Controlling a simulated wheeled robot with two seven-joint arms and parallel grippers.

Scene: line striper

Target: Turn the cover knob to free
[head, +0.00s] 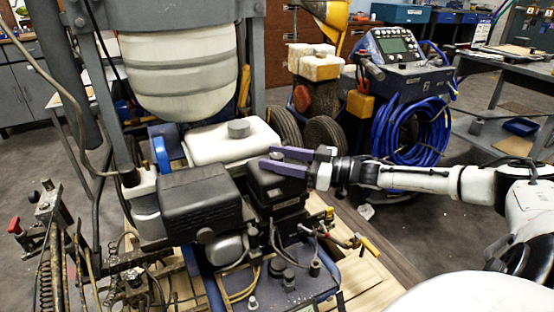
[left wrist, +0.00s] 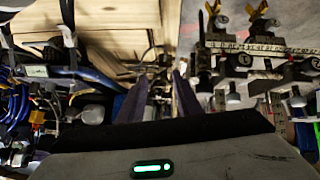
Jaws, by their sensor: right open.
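The cover knob (head: 275,156) is a small light knob on top of the black air-cleaner cover (head: 276,182) of the engine, partly hidden by my fingers. My right gripper (head: 268,157) comes in from the right with its two purple fingers apart. The fingers lie on either side of the knob, just above the cover; I cannot tell whether they touch it. My left gripper (left wrist: 161,80) shows only in the left wrist view. Its two purple fingers are apart with nothing clearly between them.
The larger black engine cover (head: 200,197) stands left of the cover knob, with a white tank (head: 232,143) with a grey cap behind. A yellow-handled valve (head: 366,244) and hoses are in front. A blue hose coil (head: 410,130) hangs at the back right.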

